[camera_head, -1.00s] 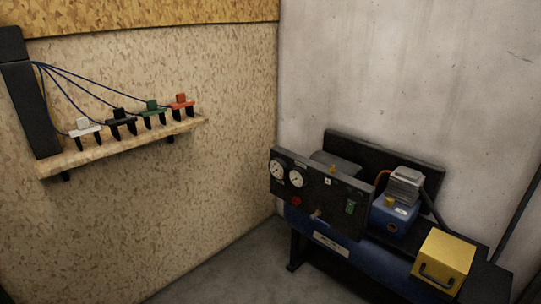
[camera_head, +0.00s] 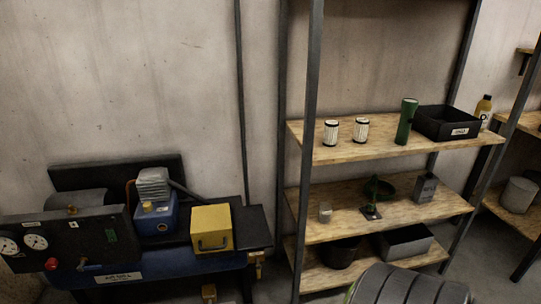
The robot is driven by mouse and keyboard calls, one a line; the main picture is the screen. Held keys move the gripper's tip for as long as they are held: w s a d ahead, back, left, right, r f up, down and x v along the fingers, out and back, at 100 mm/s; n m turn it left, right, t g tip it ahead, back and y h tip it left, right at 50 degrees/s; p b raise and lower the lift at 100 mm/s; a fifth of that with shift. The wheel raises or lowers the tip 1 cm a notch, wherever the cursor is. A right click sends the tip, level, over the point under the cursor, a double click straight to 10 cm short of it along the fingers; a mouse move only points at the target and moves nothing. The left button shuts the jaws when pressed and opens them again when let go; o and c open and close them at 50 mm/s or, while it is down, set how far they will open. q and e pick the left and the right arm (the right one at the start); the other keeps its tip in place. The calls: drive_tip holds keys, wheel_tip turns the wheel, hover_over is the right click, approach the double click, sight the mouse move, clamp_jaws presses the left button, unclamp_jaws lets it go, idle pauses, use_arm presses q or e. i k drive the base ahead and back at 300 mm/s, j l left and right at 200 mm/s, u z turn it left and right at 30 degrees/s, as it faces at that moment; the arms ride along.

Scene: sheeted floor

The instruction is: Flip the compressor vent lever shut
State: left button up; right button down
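The compressor stands at the left in the head view, with a blue tank (camera_head: 160,267) under a black panel (camera_head: 85,236) that has two gauges and a red button (camera_head: 51,264). A small tap with a blue handle (camera_head: 88,266) sits low on the panel. A brass fitting (camera_head: 257,266) is at the right end of the tank, and another brass part (camera_head: 209,292) is below it. I cannot tell which of these carries the vent lever or how the lever stands. Neither of my grippers is in view.
A yellow box (camera_head: 212,228) sits on the compressor's right end. A metal-framed shelf (camera_head: 390,148) with cans, a green cylinder and a black bin (camera_head: 446,122) stands at the right. A grey ribbed rounded thing (camera_head: 410,287) is at the bottom edge.

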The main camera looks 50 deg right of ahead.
sight(258, 266)
drive_tip(key=z, duration=1.5)
